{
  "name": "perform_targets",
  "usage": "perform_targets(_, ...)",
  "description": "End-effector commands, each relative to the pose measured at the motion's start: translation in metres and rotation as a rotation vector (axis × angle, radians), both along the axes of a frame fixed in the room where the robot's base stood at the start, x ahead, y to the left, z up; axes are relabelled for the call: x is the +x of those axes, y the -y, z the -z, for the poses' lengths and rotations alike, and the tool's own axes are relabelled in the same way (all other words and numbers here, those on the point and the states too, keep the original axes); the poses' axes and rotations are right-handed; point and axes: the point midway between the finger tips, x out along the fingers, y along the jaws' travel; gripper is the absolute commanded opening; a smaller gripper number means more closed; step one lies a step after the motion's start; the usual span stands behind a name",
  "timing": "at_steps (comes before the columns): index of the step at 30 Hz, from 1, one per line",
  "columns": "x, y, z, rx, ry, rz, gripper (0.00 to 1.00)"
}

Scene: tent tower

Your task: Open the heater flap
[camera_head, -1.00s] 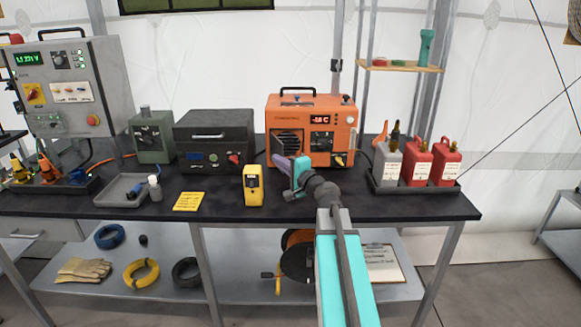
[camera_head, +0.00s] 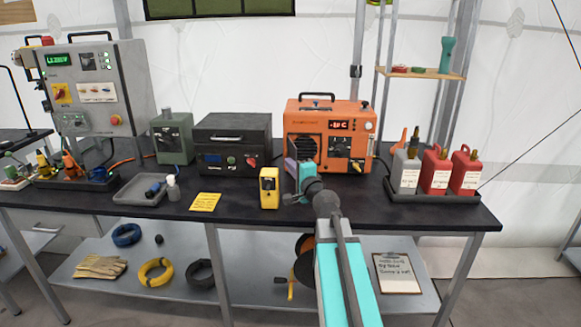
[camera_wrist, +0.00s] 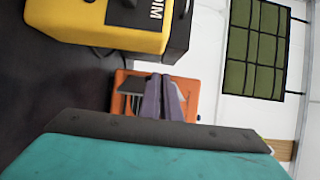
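The orange heater (camera_head: 368,120) stands at the back of the bench, with a handle on top, a red-lit display, a dark grille at left and a dark panel at front centre. I cannot tell for certain which part is the flap or whether it is open. My gripper (camera_head: 289,165) is in front of the heater's lower left side, apparently short of it and holding nothing. In the wrist view the purple-grey fingers (camera_wrist: 162,88) look closed together, with the heater (camera_wrist: 192,90) behind them and partly hidden by them.
A yellow meter (camera_head: 269,187) stands just left of my gripper; a yellow box, likely the same meter, looms close in the wrist view (camera_wrist: 85,22). A dark case (camera_head: 235,130) is left of the heater. A tray (camera_head: 430,198) of red and grey bottles is right.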

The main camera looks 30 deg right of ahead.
Motion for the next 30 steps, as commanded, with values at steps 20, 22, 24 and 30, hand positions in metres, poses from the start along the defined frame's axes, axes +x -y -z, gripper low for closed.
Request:
perform_targets(20, 0.006, -0.008, -0.001, -0.002, 0.002, -0.001, 0.00)
perform_targets(22, 0.006, -0.009, -0.001, -0.002, 0.002, -0.001, 0.00)
perform_targets(24, 0.007, -0.009, -0.001, -0.002, 0.002, -0.002, 0.00)
perform_targets(30, 0.008, -0.012, -0.001, -0.002, 0.002, -0.003, 0.00)
